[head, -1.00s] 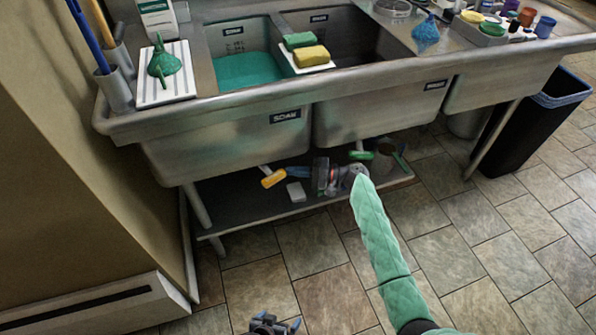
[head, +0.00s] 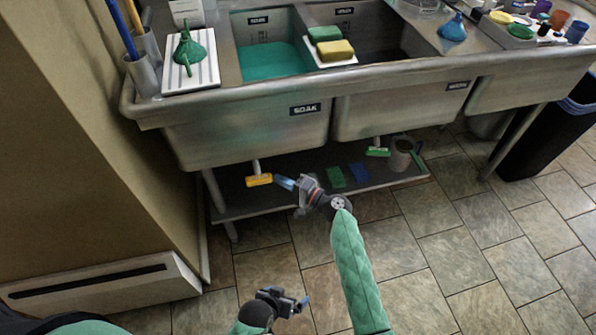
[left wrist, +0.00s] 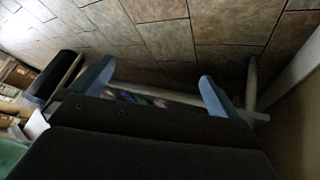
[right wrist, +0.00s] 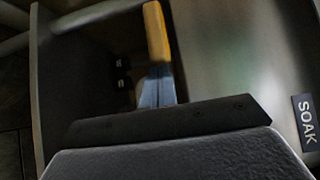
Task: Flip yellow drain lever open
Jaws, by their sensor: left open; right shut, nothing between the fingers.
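The yellow drain lever (head: 259,180) hangs at the bottom of a short pipe under the left basin, marked SOAK. In the right wrist view the lever (right wrist: 156,32) shows as a long yellow bar straight ahead of the fingers. My right gripper (head: 285,183) is shut and empty, just right of the lever. Its blue fingertips (right wrist: 158,92) point at the lever's near end; I cannot tell whether they touch it. My left gripper (head: 291,300) is open and empty, low over the floor, well away from the lever. Its spread fingers show in the left wrist view (left wrist: 156,85).
A green lever (head: 377,152) hangs under the middle basin. The low shelf (head: 238,208) holds a green pad (head: 335,177), a blue pad (head: 357,172) and a grey bucket (head: 400,156). A wall stands close on the left. The tiled floor in front is clear.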

